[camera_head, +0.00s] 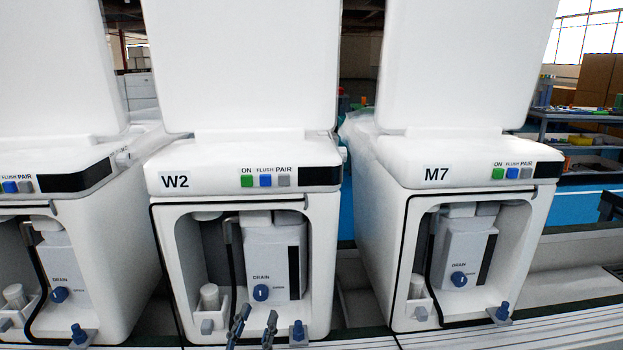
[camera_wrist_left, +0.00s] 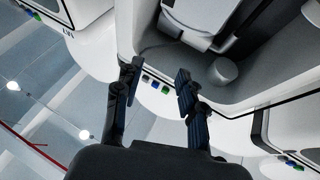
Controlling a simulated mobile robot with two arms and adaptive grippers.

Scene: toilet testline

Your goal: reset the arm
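My left gripper (camera_head: 254,328) shows at the bottom of the head view, in front of the toilet unit labelled W2 (camera_head: 215,190). Its two dark fingers stand apart with nothing between them. In the left wrist view the same gripper (camera_wrist_left: 157,90) has its fingers spread and empty, below the white unit (camera_wrist_left: 275,85) with its open recess. I cannot tell from the pictures whether the fingers touch the unit. My right gripper is not in view.
The M7 unit (camera_head: 409,190) stands to the right and another unit (camera_head: 110,220) to the left. W2 has a blue DRAIN knob (camera_head: 261,293) inside its recess and a blue knob (camera_head: 298,330) at its lower right. Shelves with boxes (camera_head: 590,130) stand at the back right.

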